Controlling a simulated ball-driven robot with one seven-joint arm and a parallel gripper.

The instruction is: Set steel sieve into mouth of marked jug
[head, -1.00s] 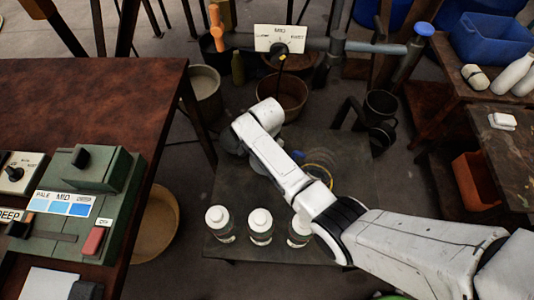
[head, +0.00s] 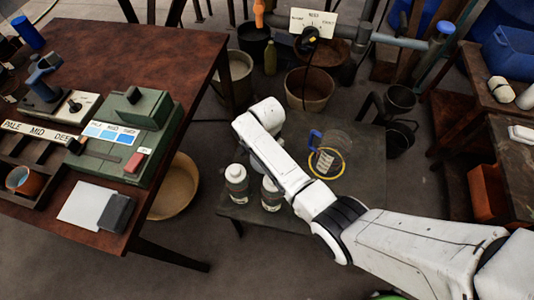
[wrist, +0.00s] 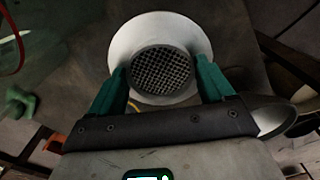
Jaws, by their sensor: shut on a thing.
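The steel sieve (wrist: 161,58) shows in the wrist view as a pale, wide-rimmed bowl with a dark mesh centre. My gripper (wrist: 160,86) is shut on it, with a green finger on each side. In the head view my white arm hides the gripper and the sieve. A clear jug with a yellow rim (head: 341,172) and a blue handle (head: 314,139) stands on the low dark table, just right of my forearm. A pale label shows on it. A bit of yellow shows below the sieve in the wrist view; I cannot tell whether it is the jug's rim.
Two white-capped bottles (head: 237,184) (head: 271,194) stand on the low table (head: 366,190), left of my arm. A brown bench (head: 150,60) with a green control box (head: 140,120) is at left. Buckets and a pipe are behind. A side table (head: 515,165) is at right.

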